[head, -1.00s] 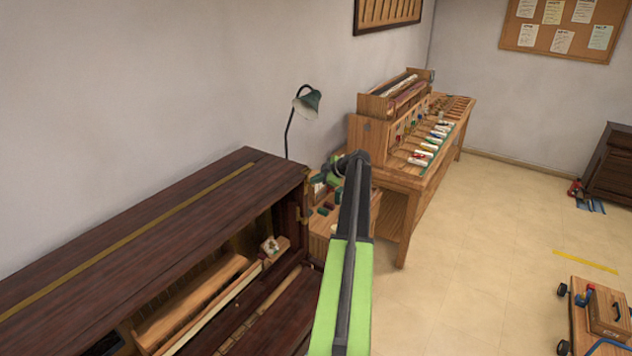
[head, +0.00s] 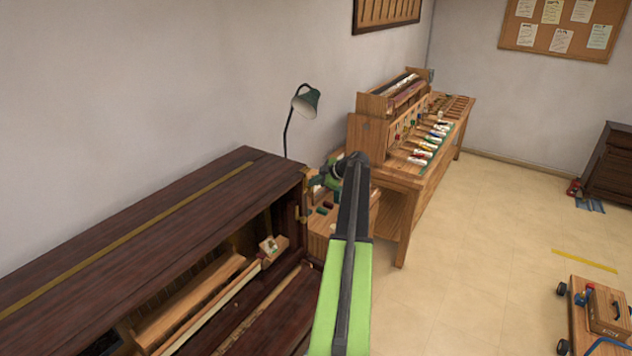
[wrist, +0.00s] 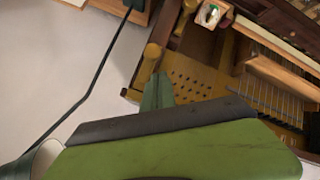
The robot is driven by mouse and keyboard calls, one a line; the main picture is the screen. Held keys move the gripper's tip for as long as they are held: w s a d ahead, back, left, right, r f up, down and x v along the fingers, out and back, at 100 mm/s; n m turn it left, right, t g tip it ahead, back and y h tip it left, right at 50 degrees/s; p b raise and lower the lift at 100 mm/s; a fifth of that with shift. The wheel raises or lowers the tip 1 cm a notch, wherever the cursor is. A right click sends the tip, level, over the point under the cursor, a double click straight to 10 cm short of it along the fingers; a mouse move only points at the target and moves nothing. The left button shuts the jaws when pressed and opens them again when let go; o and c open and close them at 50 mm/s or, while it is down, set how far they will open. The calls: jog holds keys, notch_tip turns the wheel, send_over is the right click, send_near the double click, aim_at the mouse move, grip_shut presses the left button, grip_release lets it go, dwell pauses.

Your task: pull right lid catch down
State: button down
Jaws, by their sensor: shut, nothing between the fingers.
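The dark wooden piano case (head: 150,225) is open at the front, at the left of the head view. The right lid catch looks to be the brass piece (head: 304,207) on the case's right end. In the wrist view a brass piece with a rounded end (wrist: 150,56), probably this catch, stands beside my finger tip. My gripper (head: 327,180) is just right of the case's end, partly behind my arm. In the wrist view my gripper (wrist: 158,88) is shut and empty, its green tip close to the brass piece. I cannot tell if they touch.
A small wooden stand (head: 322,225) with coloured items is behind my gripper. A desk lamp (head: 306,102) rises behind the case. A long workbench (head: 400,175) stands further back. The floor (head: 480,250) to the right is open, with a trolley (head: 600,315) at the edge.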

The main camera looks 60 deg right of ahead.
jog(key=p+v, duration=0.6)
jog(key=v, duration=0.5)
jog(key=shift+w+r, duration=0.25)
jog(key=shift+a, duration=0.15)
